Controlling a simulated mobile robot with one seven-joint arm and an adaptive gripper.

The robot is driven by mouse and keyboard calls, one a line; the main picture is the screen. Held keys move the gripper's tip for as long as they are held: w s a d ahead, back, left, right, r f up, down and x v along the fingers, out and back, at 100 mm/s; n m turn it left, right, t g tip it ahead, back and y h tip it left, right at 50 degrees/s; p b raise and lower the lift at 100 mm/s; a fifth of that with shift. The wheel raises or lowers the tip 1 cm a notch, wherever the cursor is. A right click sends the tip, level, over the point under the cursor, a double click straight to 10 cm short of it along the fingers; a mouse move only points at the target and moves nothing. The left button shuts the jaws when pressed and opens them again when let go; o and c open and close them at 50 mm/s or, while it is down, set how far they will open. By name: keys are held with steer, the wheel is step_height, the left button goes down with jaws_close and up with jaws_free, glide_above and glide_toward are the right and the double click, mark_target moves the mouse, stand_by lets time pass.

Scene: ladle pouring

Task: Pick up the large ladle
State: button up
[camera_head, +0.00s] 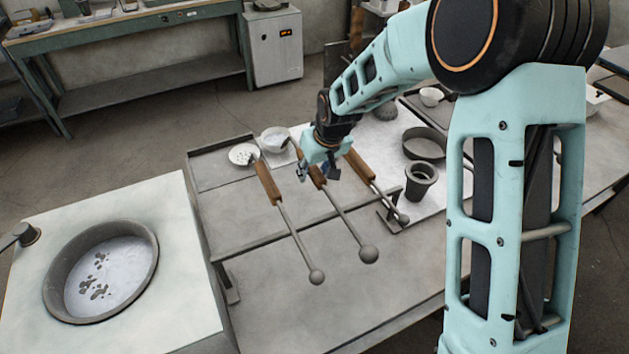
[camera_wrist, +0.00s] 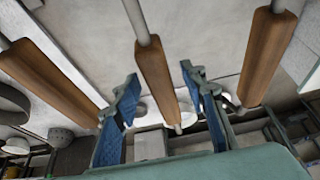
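Three ladles with brown wooden handles and grey metal shafts lie side by side across the table: the left ladle (camera_head: 296,236), the middle ladle (camera_head: 346,222) and the right ladle (camera_head: 385,196). The middle one's round head looks slightly the largest, but the difference is small. My gripper (camera_head: 319,173) is at the middle ladle's handle, partly hiding it. In the wrist view my gripper (camera_wrist: 160,79) is open, with one blue-padded finger on each side of the middle handle (camera_wrist: 157,75). I see gaps between handle and fingers. The other two handles lie outside the fingers.
A round pan of shiny grey liquid (camera_head: 150,262) is set in the pale block at left. A dark crucible (camera_head: 420,182), a dark pan (camera_head: 424,144) and white bowls (camera_head: 276,138) stand around the handles. The table's near part (camera_head: 270,320) is clear.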

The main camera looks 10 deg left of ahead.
jaws_close()
stand_by(0.3)
steer(key=shift+w+a+r, duration=0.1)
steer(key=shift+w+r, duration=0.05)
steer(key=shift+r, duration=0.1)
